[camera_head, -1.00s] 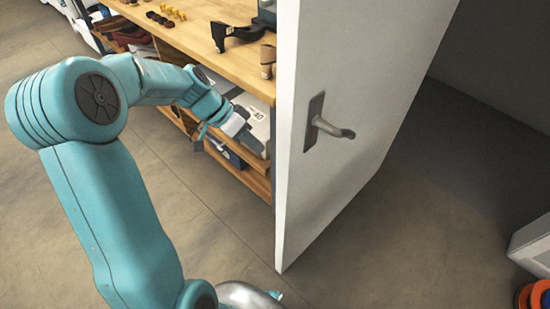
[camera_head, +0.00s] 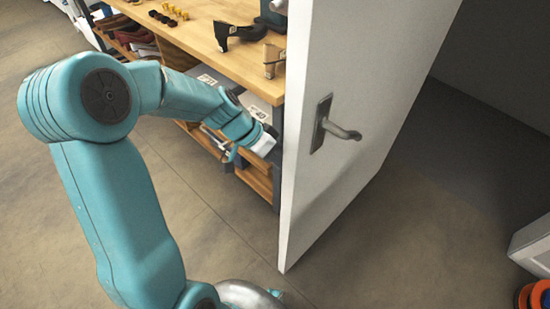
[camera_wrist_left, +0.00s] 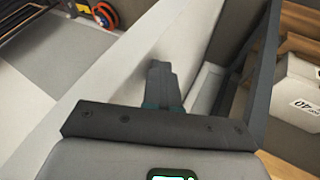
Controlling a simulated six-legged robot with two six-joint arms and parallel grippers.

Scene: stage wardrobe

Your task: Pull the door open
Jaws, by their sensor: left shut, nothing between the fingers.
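The white door (camera_head: 345,110) stands ajar, with its free edge toward me and a grey lever handle (camera_head: 340,131) on the face to the right. My left gripper (camera_head: 272,133) is low by the door's left side, across the door from the handle; its tips are partly hidden at the door edge. In the left wrist view the gripper's dark fingers (camera_wrist_left: 162,82) are together with nothing between them, in front of a pale surface that looks like the door. I cannot tell whether they touch it. My right gripper is in neither view.
A pale box (camera_head: 535,245) and an orange round object (camera_head: 540,296) are at the right edge. Floor right of the door is clear.

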